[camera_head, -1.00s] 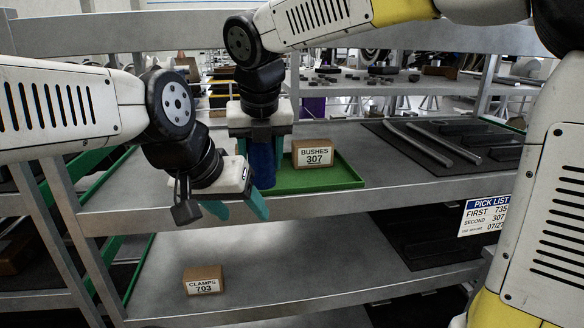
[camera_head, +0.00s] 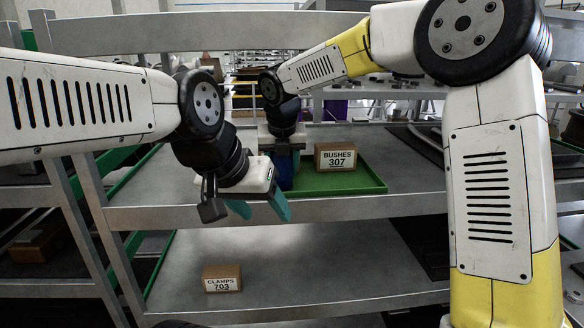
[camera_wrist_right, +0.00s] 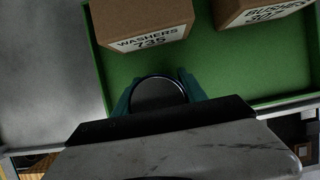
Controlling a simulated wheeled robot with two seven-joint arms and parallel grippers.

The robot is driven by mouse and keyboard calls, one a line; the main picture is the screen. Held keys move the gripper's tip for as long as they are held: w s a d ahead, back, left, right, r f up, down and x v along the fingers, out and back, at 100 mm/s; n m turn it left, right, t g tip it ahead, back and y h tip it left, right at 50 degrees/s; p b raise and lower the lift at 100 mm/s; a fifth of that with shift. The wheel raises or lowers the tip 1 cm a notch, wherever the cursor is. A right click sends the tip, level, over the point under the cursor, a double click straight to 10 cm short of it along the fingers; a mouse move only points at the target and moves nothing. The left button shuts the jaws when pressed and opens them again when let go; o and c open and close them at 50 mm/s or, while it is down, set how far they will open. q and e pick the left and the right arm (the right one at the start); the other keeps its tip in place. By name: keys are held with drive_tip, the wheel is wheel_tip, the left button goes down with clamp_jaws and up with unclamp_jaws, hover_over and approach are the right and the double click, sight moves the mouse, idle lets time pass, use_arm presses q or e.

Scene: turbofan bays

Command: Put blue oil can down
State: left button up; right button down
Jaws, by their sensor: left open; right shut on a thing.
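The blue oil can (camera_head: 286,172) is in my right gripper (camera_head: 287,160), upright, at the left part of the green tray in the head view. My left gripper partly hides its lower end, so I cannot tell whether it touches the tray. In the right wrist view the can's round dark top (camera_wrist_right: 157,94) sits between the teal fingers of my right gripper (camera_wrist_right: 155,98). My left gripper (camera_head: 258,209) is open and empty, in front of the shelf edge and close to the can.
The green tray (camera_head: 365,182) holds the BUSHES 307 box (camera_head: 335,158) and the WASHERS 735 box (camera_wrist_right: 145,22). A CLAMPS 703 box (camera_head: 222,279) stands on the lower shelf (camera_head: 320,265). Bare grey shelf lies left of the tray.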

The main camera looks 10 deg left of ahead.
drive_tip(key=shift+w+f, duration=0.1)
drive_tip(key=shift+f, duration=0.1)
drive_tip(key=c, duration=0.6)
unclamp_jaws()
drive_tip(key=shift+c, duration=0.2)
